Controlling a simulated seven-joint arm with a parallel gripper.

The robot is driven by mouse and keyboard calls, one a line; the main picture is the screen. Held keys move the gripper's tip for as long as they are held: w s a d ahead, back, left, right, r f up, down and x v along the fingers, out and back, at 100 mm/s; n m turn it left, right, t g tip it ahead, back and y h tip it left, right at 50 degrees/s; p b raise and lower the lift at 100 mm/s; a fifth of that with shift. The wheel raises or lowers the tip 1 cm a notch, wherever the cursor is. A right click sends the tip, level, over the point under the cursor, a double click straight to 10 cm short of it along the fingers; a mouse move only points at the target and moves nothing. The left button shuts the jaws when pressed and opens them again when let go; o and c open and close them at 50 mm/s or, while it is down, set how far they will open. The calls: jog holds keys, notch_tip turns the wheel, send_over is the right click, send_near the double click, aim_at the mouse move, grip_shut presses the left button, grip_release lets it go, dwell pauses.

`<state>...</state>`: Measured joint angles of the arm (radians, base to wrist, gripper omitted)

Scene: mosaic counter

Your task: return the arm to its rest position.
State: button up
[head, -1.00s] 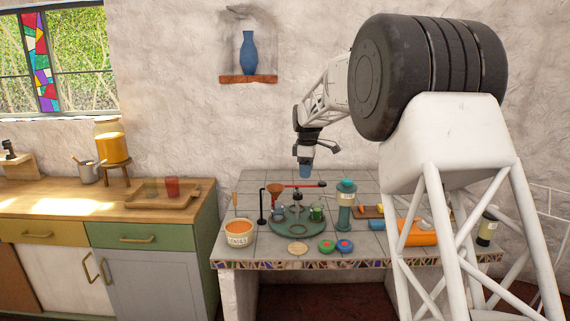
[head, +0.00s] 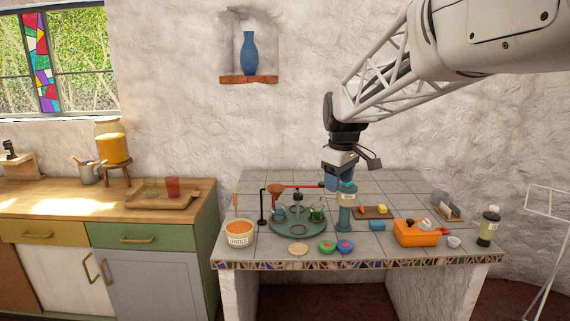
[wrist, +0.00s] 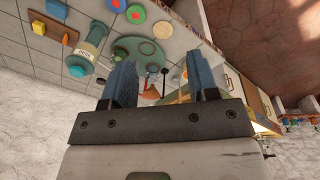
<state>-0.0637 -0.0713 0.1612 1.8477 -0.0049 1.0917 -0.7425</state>
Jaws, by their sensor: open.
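My gripper (head: 338,180) hangs above the back of the tiled counter (head: 390,186), just behind the teal cylinder (head: 346,212) in the head view. In the wrist view its two blue fingers (wrist: 162,85) stand apart with nothing between them. The round green tray (wrist: 148,52) with small glassware shows beyond the fingers, and the teal cylinder (wrist: 88,55) lies to their left in that view. In the head view the green tray (head: 281,226) sits to the left of the gripper. The fingertips partly overlap the teal cylinder's top in the head view.
An orange box (head: 416,234), a bottle (head: 488,227) and a grey holder (head: 447,207) stand at the counter's right. A labelled tub (head: 240,233) and red and blue-green discs (head: 336,247) are near its front. A blue vase (head: 249,53) stands in the wall niche.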

jog(key=s+d+f+m, duration=0.1)
jog(key=s+f+m, duration=0.2)
jog(key=s, duration=0.9)
jog(key=s+d+f+m+t, duration=0.1)
jog(key=s+d+f+m, duration=0.1)
jog(key=s, duration=1.1)
jog(key=s+d+f+m, duration=0.1)
jog(key=s+f+m, duration=0.3)
jog(key=s, duration=0.9)
jog(key=shift+d+f, duration=0.3)
jog(key=shift+f, duration=0.2)
